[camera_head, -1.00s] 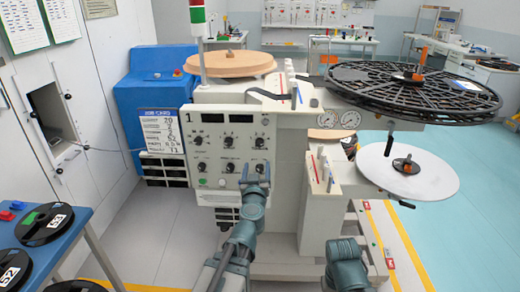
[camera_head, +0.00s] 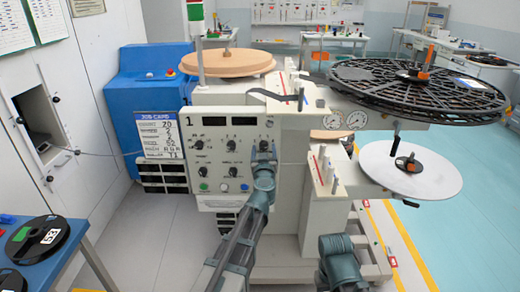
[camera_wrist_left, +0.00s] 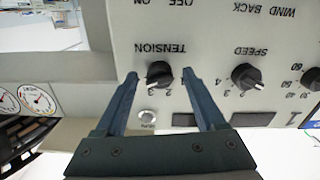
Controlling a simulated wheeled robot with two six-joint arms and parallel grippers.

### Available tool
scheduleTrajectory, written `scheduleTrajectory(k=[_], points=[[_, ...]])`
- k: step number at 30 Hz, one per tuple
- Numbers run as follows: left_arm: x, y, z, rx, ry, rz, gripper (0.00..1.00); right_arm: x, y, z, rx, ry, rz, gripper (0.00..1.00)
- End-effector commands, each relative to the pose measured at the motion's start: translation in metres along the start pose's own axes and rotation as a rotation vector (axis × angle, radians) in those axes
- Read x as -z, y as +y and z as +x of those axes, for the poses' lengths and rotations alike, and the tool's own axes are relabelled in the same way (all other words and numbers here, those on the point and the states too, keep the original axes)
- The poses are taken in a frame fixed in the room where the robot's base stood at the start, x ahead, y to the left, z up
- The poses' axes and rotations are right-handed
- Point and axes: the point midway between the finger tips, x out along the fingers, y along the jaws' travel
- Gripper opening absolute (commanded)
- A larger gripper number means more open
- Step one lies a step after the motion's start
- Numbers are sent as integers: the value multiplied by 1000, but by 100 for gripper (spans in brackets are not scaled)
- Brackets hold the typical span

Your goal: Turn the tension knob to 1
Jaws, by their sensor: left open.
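The tension knob (camera_wrist_left: 159,74) is a small black knob on the pale control panel, under the upside-down word TENSION in the left wrist view. The number it points at is too small to read. My left gripper (camera_wrist_left: 160,73) is open, with one fingertip on each side of the knob; I cannot tell whether they touch it. In the head view my left gripper (camera_head: 263,157) is at the right end of the panel's upper knob row and partly hides the knob there. My right gripper is not in view.
The speed knob (camera_wrist_left: 246,76) sits beside the tension knob. Other knobs and a green button (camera_head: 203,187) are on the panel (camera_head: 215,165). A job card (camera_head: 160,137) hangs at left. A black reel (camera_head: 418,88) and white disc (camera_head: 398,175) stand out at right.

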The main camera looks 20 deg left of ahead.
Motion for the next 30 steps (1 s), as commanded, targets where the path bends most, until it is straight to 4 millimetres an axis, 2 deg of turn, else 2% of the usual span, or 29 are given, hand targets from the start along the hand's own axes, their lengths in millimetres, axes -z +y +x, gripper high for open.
scheduleTrajectory(k=[7, 18, 19, 30], points=[[0, 0, 0, 0, 0, 0, 70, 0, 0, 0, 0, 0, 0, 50], [0, 0, 0, 0, 0, 0, 3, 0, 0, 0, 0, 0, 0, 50], [0, 0, 0, 0, 0, 0, 0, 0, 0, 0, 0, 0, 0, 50], [0, 0, 0, 0, 0, -58, 0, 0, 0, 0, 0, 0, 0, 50]])
